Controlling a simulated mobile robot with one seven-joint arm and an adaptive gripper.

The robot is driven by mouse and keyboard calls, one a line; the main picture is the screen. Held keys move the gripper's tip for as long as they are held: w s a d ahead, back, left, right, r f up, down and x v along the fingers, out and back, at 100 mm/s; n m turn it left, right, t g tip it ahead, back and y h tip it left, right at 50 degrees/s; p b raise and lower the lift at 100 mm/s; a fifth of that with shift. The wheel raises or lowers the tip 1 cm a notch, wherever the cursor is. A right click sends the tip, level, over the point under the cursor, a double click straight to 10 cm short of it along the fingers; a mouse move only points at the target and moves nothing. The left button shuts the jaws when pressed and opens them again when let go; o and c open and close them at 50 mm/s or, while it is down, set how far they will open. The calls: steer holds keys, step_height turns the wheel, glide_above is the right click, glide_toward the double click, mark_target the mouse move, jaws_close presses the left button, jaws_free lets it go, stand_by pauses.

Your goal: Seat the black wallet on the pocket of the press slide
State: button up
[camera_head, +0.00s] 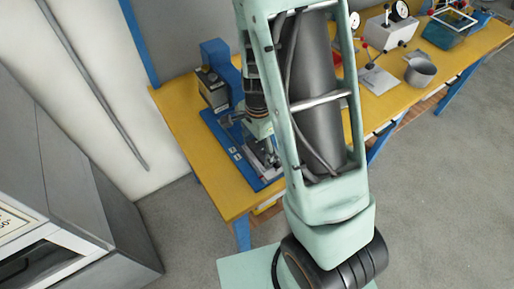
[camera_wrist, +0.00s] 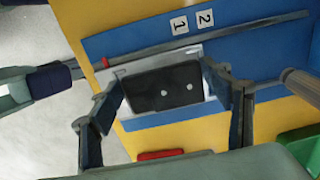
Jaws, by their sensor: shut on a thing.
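The black wallet (camera_wrist: 165,88) is a flat dark rectangle with two pale dots. It lies between the two fingers of my gripper (camera_wrist: 162,74), which is shut on its short sides. Behind the wallet is the light grey metal press slide (camera_wrist: 188,53); its edges show around the wallet. The slide's pocket is hidden, and I cannot tell whether the wallet touches it or is held just above. In the head view my gripper (camera_head: 267,148) is low over the blue press base (camera_head: 232,148), and my arm hides much of the area.
The blue base with labels 1 and 2 (camera_wrist: 192,23) stands on the yellow table (camera_head: 235,200). A red block (camera_wrist: 160,154) and a green bin (camera_wrist: 300,143) are near its front. A grey pot (camera_head: 420,72) and gauge (camera_head: 399,10) stand farther right.

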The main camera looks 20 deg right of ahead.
mark_target(258, 152)
steer(key=shift+s+d+f, duration=0.3)
steer(key=shift+s, duration=0.3)
steer(key=o, duration=1.2)
steer(key=shift+w, duration=0.1)
steer(key=shift+r, duration=0.1)
steer(key=r, duration=1.2)
steer(key=shift+w+a, duration=0.3)
steer(key=shift+w, duration=0.1)
